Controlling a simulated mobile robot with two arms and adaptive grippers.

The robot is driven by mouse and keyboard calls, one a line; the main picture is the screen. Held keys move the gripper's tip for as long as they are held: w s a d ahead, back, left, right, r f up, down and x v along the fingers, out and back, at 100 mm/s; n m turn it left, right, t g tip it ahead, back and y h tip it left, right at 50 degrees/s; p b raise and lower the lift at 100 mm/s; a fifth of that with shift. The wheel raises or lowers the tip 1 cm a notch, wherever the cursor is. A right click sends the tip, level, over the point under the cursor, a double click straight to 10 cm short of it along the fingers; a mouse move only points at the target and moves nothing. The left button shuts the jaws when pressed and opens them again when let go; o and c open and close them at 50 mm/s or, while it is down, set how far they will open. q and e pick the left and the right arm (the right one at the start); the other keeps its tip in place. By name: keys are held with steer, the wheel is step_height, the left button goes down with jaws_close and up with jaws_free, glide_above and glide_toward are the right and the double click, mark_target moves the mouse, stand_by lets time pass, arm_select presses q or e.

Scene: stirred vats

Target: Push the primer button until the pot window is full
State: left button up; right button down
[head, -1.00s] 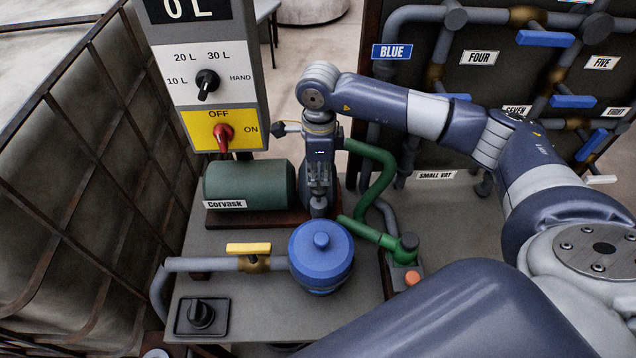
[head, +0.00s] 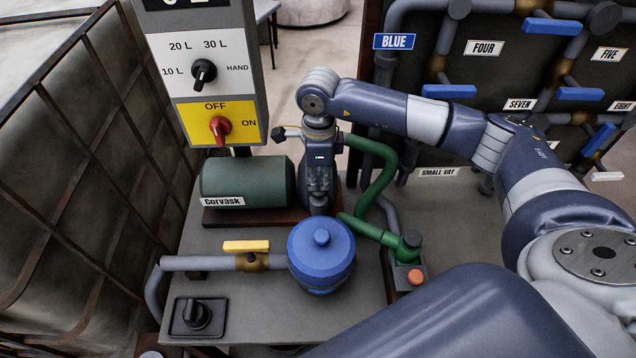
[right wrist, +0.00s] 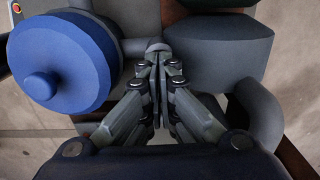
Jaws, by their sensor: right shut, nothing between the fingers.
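The blue pot (head: 321,256) with a round lid and knob stands on the grey bench; it also shows in the right wrist view (right wrist: 62,58). No pot window shows from here. An orange-red button (head: 415,277) sits on a small grey box right of the pot, by the green pipe. My right gripper (head: 319,202) points down just behind the pot, shut and empty. In the right wrist view its fingertips (right wrist: 158,58) are at a small grey round cap (right wrist: 158,47); I cannot tell whether they touch it. My left gripper is not in view.
A green Corvask motor (head: 247,182) lies left of my right gripper. Behind it stands a control panel with a black dial (head: 204,73) and a red switch (head: 220,129). A yellow-handled valve (head: 247,247) is left of the pot. A caged tank (head: 75,190) borders the left.

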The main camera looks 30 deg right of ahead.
steer(key=shift+f, duration=0.4)
steer(key=shift+r+p, duration=0.85)
steer(key=shift+r, duration=1.15)
steer(key=shift+f, duration=0.1)
steer(key=shift+f+b, duration=1.75)
steer(key=shift+f, duration=0.1)
steer(key=shift+r+p, duration=0.75)
steer(key=shift+r, duration=0.5)
steer(key=shift+r+p, duration=0.5)
steer(key=shift+r, duration=0.6)
